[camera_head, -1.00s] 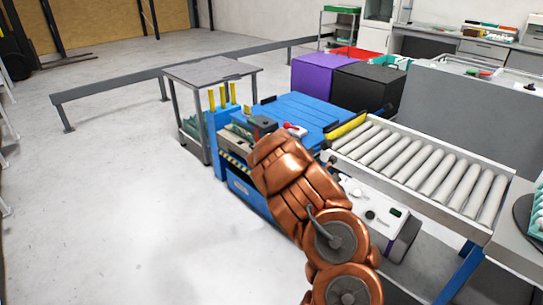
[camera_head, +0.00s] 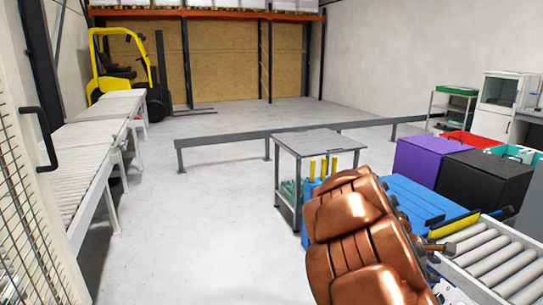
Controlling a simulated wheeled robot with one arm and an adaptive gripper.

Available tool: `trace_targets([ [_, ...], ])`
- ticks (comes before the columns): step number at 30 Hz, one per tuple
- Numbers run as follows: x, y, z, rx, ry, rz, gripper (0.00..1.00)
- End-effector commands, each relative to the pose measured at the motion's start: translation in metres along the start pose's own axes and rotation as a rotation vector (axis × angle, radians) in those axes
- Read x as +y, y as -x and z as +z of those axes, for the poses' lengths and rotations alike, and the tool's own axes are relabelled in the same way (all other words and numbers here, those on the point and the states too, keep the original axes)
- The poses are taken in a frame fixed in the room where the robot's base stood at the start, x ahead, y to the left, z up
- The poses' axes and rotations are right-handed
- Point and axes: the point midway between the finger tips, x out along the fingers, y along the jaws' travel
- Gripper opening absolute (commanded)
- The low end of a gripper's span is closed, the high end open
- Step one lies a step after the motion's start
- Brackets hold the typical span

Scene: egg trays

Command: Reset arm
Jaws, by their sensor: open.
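My copper-coloured arm (camera_head: 355,235) rises from the bottom edge at right of centre, bent and close to the camera. Its bulky links cover part of the blue machine and the roller conveyor behind it. I cannot make out my gripper's fingers; the end of the arm is hidden behind its own links. Nothing held can be seen.
A small grey table (camera_head: 308,142) stands behind the arm, near the blue machine top (camera_head: 412,200). Purple (camera_head: 432,158) and black (camera_head: 485,180) boxes and a roller conveyor (camera_head: 500,265) are at right. A long conveyor (camera_head: 75,160) lies left. The middle floor is clear.

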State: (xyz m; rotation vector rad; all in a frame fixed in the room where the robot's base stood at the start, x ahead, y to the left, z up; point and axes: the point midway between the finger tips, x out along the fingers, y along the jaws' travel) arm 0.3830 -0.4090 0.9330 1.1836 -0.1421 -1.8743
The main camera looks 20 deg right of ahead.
Motion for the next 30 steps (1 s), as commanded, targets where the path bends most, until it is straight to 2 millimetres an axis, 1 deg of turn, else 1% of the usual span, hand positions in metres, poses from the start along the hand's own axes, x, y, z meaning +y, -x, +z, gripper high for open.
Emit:
trace_targets([
  [1, -0.008, 0.021, 0.005, 0.016, -0.056, -0.018, 0.42],
  [3, -0.022, 0.044, 0.008, 0.041, -0.137, -0.050, 0.42],
  [5, -0.036, 0.063, 0.010, 0.059, -0.200, -0.083, 0.42],
  [6, -0.046, 0.075, 0.011, 0.074, -0.240, -0.106, 0.42],
  [11, -0.091, 0.123, 0.012, 0.134, -0.377, -0.213, 0.42],
  [14, -0.122, 0.153, 0.012, 0.172, -0.445, -0.290, 0.42],
  [15, -0.136, 0.164, 0.012, 0.183, -0.465, -0.324, 0.42],
  [17, -0.155, 0.182, 0.011, 0.208, -0.496, -0.373, 0.42],
  [18, -0.169, 0.194, 0.012, 0.220, -0.511, -0.405, 0.42],
  [20, -0.191, 0.212, 0.013, 0.235, -0.528, -0.460, 0.42],
  [24, -0.242, 0.251, 0.019, 0.264, -0.545, -0.584, 0.42],
  [27, -0.275, 0.275, 0.025, 0.275, -0.541, -0.660, 0.42],
  [30, -0.303, 0.292, 0.035, 0.272, -0.527, -0.720, 0.42],
])
